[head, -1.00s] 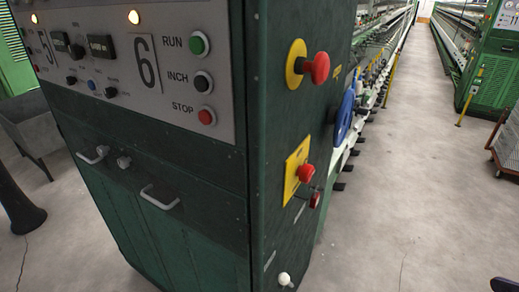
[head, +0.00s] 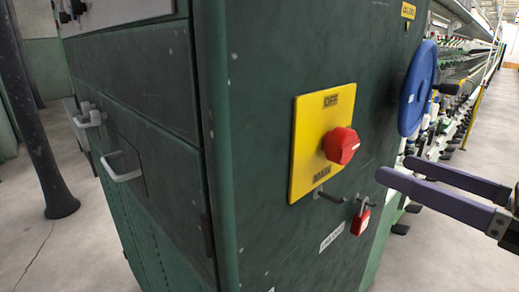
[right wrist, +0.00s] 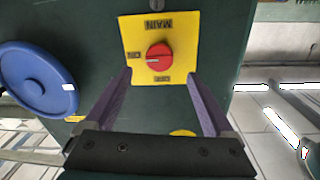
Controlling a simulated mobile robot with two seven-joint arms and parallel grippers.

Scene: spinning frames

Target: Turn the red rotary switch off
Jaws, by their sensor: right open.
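The red rotary switch (head: 341,145) sticks out from a yellow plate (head: 308,166) on the side of the green cabinet. The plate reads OFF at its top and MAIN at its bottom. In the right wrist view the red knob (right wrist: 159,56) shows upside down, with ON printed at its left and OFF below it. My right gripper (head: 380,170) is open and empty, to the right of the switch and slightly below it, apart from it. Its two purple fingers (right wrist: 160,80) flank the plate in the right wrist view. My left gripper is out of view.
A red padlock (head: 361,220) and a dark hasp hang just below the plate. A blue wheel (head: 417,88) is mounted to the right. A white handle (head: 124,166) is on the cabinet front. A black post (head: 40,130) stands at the left. Floor at right is clear.

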